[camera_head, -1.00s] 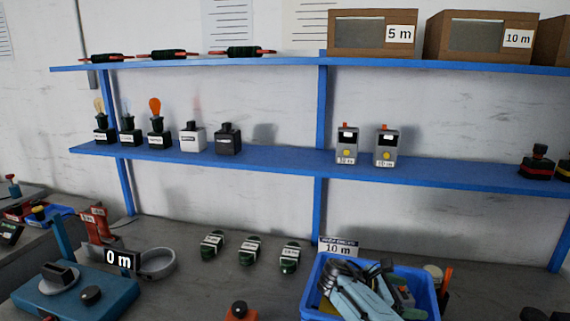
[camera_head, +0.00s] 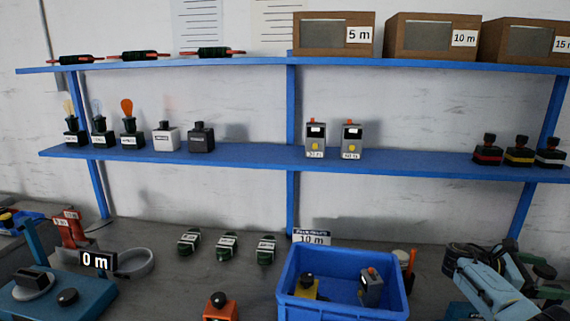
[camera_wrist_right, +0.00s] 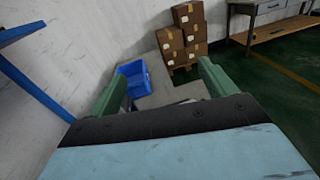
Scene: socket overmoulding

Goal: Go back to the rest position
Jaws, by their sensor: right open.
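My right gripper (camera_head: 548,282) shows at the right of the head view, at the end of a light-blue arm link, to the right of the blue bin (camera_head: 290,297). In the right wrist view its two green fingers (camera_wrist_right: 163,88) stand wide apart with nothing between them. A yellow-based part (camera_head: 306,287) and a grey device (camera_head: 371,289) with an orange top stand in the bin. My left gripper is not in view.
A blue shelf (camera_head: 240,157) carries bulbs, boxes and grey devices. Wooden boxes (camera_head: 334,36) stand above. Several green labelled parts (camera_head: 227,246) lie on the bench. A blue machine (camera_head: 60,300) marked 0 m is at left.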

